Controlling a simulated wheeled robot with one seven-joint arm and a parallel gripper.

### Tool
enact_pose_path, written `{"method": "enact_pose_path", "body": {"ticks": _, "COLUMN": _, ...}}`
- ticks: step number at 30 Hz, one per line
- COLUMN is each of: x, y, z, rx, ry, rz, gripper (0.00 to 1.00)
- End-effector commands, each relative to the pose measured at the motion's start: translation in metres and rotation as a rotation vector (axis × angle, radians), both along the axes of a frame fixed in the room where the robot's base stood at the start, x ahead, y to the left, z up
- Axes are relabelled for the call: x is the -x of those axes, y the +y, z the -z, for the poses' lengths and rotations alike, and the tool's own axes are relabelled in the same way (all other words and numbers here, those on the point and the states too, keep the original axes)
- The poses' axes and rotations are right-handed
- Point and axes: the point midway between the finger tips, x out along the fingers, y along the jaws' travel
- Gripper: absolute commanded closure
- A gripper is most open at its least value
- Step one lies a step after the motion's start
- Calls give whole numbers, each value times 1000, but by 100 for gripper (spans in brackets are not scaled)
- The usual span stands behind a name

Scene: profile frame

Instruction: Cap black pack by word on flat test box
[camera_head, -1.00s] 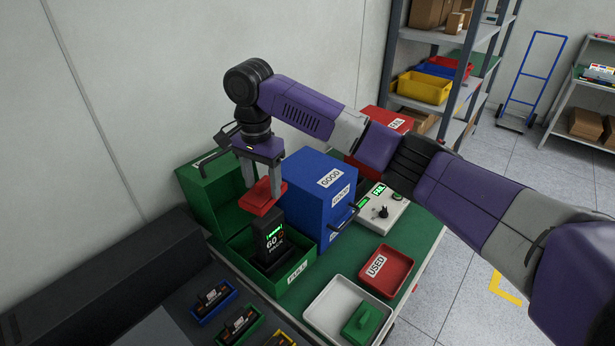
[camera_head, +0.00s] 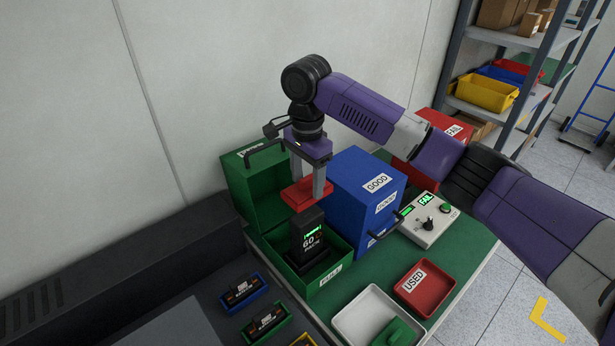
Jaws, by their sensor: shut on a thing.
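My gripper (camera_head: 308,178) is shut on a red cap (camera_head: 306,195) and holds it just over the top of the black pack. I cannot tell whether cap and pack touch. The black pack (camera_head: 312,240) stands upright in the open green bin marked FULL (camera_head: 330,278), with a green charge bar and the number 60 on its face. The flat test box (camera_head: 428,228) is light grey, with a dark knob, and its lit green display reads FAIL. A green cap (camera_head: 397,332) lies in the white tray (camera_head: 352,318).
A closed blue box marked GOOD (camera_head: 366,190) stands close right of my gripper. A red box marked FAIL (camera_head: 440,130) is behind it. A red USED tray (camera_head: 424,287) lies at front right. Small packs sit in coloured holders (camera_head: 241,293) on the dark bench at left.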

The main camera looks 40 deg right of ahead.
Motion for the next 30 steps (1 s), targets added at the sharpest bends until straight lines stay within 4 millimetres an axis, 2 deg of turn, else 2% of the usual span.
{"method": "enact_pose_path", "body": {"ticks": 15, "x": 0, "y": 1, "z": 47, "rx": -2, "ry": 2, "rz": -1, "gripper": 79}}
{"method": "enact_pose_path", "body": {"ticks": 22, "x": 0, "y": 1, "z": 58, "rx": -1, "ry": 1, "rz": -1, "gripper": 79}}
{"method": "enact_pose_path", "body": {"ticks": 30, "x": 0, "y": 0, "z": 60, "rx": 0, "ry": 1, "rz": -1, "gripper": 79}}
